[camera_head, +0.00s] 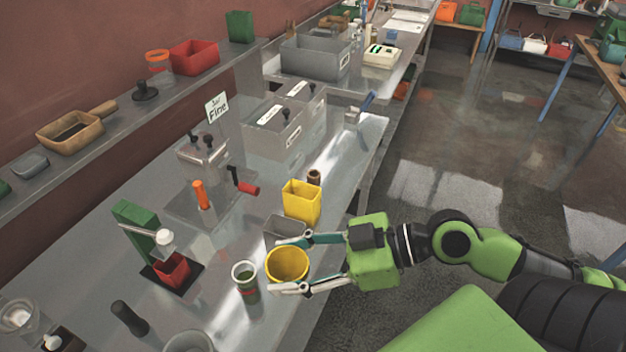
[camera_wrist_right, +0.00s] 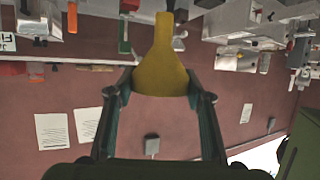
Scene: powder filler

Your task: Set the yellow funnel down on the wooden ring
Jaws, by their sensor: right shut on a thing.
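My right gripper (camera_head: 280,266) is shut on the yellow funnel (camera_head: 288,263); one finger lies along each side of its wide mouth. In the head view the mouth faces up and the spout is hidden. In the right wrist view the yellow funnel (camera_wrist_right: 160,72) sits between the fingertips, its narrow spout pointing to the top of that upside-down picture. I cannot make out the wooden ring for certain; a small brown, round-topped piece (camera_head: 314,177) stands behind the yellow box. My left gripper is not in view.
A green press with a red cup (camera_head: 172,270) stands further left. Some bare bench (camera_head: 240,215) shows between them.

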